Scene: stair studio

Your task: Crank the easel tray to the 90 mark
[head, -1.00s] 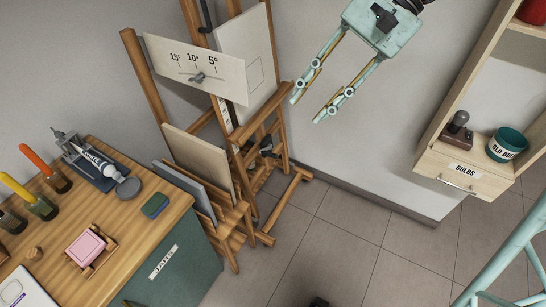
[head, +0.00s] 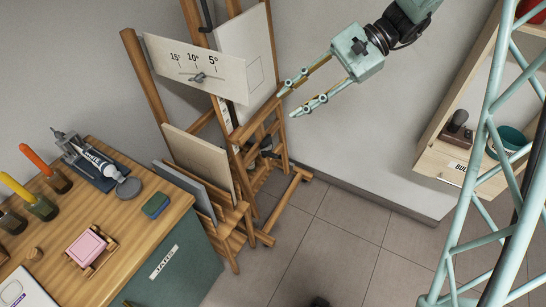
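The wooden easel (head: 185,25) stands against the wall, left of centre, with a pale canvas (head: 245,50) on its wooden tray (head: 256,121). A white scale strip with dark marks (head: 225,112) shows on the mast near the tray; its numbers are too small to read. A dark crank-like part (head: 266,151) sits low on the easel, below the tray. My gripper (head: 287,102) is open and empty, its fingers pointing left toward the tray's right end. I cannot tell whether they touch it.
An angle board marked 15°, 10°, 5° (head: 220,65) with a knob hangs at the easel's left. Boards (head: 200,155) lean below it. A wooden bench (head: 145,215) with paint things fills the lower left. A shelf unit (head: 440,165) stands right.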

